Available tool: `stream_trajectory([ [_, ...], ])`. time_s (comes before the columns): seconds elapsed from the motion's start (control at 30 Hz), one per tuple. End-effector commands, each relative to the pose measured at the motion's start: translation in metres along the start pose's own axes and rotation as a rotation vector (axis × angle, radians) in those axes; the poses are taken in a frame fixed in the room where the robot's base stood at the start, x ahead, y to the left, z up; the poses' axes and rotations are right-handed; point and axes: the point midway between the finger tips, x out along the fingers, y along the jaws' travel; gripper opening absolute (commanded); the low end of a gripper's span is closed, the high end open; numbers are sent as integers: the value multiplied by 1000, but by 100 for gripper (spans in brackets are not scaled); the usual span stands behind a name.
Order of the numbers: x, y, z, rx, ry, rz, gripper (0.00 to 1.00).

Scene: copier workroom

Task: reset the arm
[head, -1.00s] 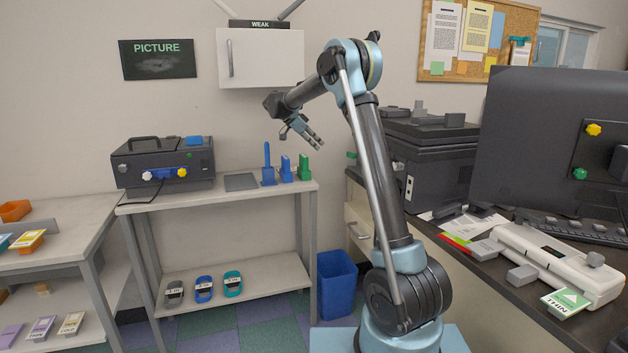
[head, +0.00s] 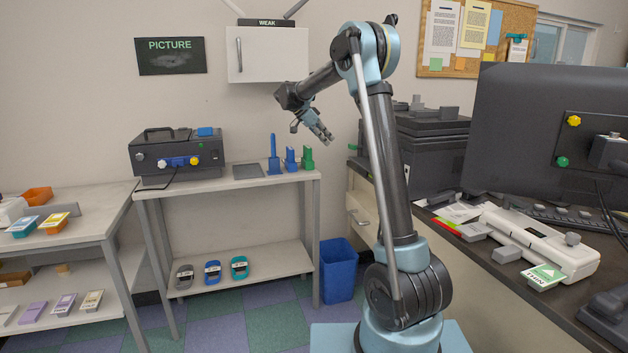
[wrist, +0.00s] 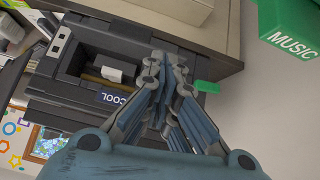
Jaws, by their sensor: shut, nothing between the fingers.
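My gripper (head: 321,136) hangs from my raised, bent arm in the head view, in the air above and to the right of the small shelf table. It is shut and empty. In the wrist view my gripper (wrist: 168,62) shows its blue-grey fingers brought together. Behind the fingers in that view is a dark machine marked COOL (wrist: 112,98), with a white piece in its recess. The fingers appear apart from it.
A shelf table (head: 225,186) holds a black device (head: 178,155) and blue and green upright pieces. A wall cabinet (head: 267,55) hangs above. A blue bin (head: 337,270) stands on the floor. A dark desk (head: 480,262) with a monitor (head: 530,130) is at right.

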Motion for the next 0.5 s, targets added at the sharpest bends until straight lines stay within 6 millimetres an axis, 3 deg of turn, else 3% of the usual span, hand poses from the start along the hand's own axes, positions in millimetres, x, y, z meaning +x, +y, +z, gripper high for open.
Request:
stream_trajectory([
  [0.27,5,54,-16,-105,-62,-5,0],
  [0.5,12,125,-26,-245,-141,-28,0],
])
